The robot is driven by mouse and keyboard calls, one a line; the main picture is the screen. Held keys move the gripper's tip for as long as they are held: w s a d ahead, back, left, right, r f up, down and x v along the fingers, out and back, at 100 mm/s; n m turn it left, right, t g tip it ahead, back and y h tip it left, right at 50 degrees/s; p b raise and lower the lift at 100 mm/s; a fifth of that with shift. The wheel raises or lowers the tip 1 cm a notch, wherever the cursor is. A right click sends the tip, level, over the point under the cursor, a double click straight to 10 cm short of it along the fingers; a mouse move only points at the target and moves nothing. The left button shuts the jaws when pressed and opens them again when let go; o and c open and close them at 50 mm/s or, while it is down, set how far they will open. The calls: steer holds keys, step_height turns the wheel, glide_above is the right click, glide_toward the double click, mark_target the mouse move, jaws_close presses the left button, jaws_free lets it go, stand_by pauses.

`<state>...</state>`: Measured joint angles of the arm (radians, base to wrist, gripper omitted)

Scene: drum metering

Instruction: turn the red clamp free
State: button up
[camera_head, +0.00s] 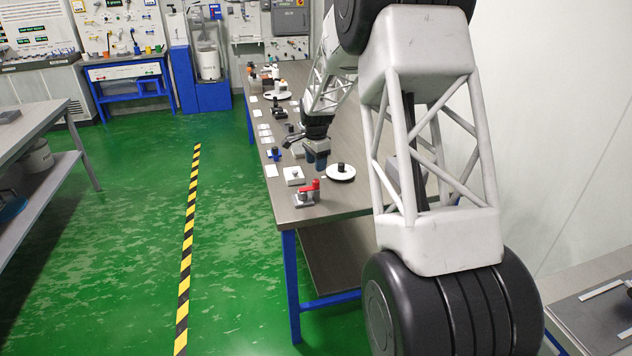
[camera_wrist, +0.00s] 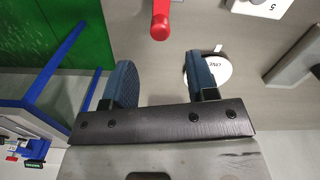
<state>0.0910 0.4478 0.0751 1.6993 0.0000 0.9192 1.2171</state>
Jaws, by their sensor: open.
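The red clamp (camera_head: 307,192) stands on a grey base near the close left corner of the table. In the wrist view, its red handle (camera_wrist: 160,22) enters from the top edge; the rest of the clamp is out of that picture. My gripper (camera_head: 316,164) hangs beyond the clamp in the head view, above the table. In the wrist view my gripper (camera_wrist: 160,70) has its two blue fingers wide apart and nothing between them. The handle shows ahead of the gap between the fingertips, apart from both.
A white disc with a black knob (camera_head: 341,173) stands right of my gripper; a white disc is partly hidden behind the right finger. A white block (camera_head: 294,176) stands beyond the clamp. Several small parts line the table (camera_head: 345,202) farther back. Green floor lies left.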

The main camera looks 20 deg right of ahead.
mark_target(316, 180)
steer(key=shift+f, duration=0.1)
stand_by(0.3)
steer(key=shift+f, duration=3.8)
steer(key=c, duration=0.9)
